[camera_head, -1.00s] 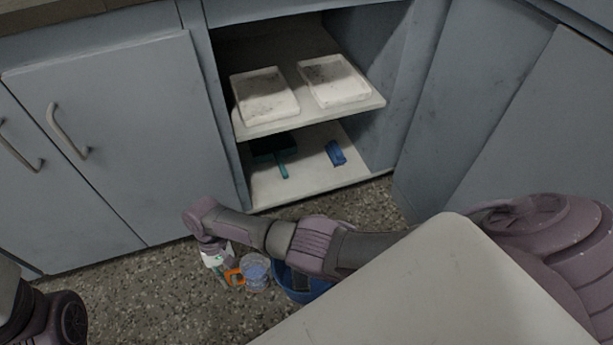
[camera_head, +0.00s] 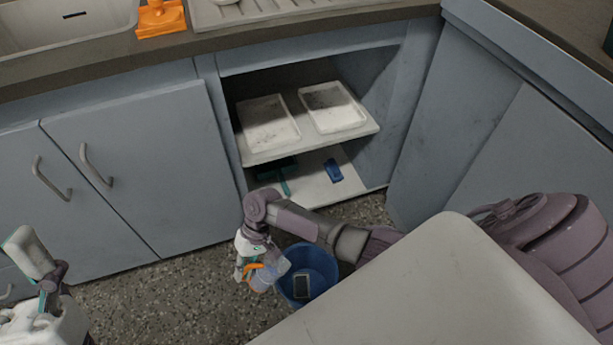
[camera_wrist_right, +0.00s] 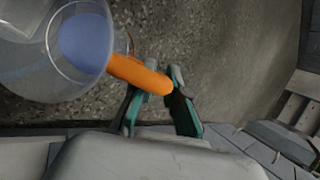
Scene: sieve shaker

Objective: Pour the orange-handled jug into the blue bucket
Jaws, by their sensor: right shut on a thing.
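The clear jug with an orange handle (camera_head: 253,269) and blue contents is at the left rim of the blue bucket (camera_head: 325,262) in the head view, overlapping it in the picture. My right gripper (camera_head: 250,262) is shut on the handle. In the right wrist view, the teal fingers (camera_wrist_right: 160,88) close around the orange handle (camera_wrist_right: 135,72), and the jug (camera_wrist_right: 75,75) fills the upper left with blue material low inside. The bucket stands on the floor, with a dark grey rectangular thing inside. My left gripper (camera_head: 32,255) is at the lower left edge, its opening unclear.
Behind is an open cabinet with two white trays (camera_head: 268,122) on its shelf (camera_head: 300,143). A teal tool (camera_head: 286,180) and a blue item (camera_head: 332,171) lie on the lower shelf. Closed cabinet doors (camera_head: 150,160) stand left. Speckled floor (camera_head: 170,300) is free left of the jug.

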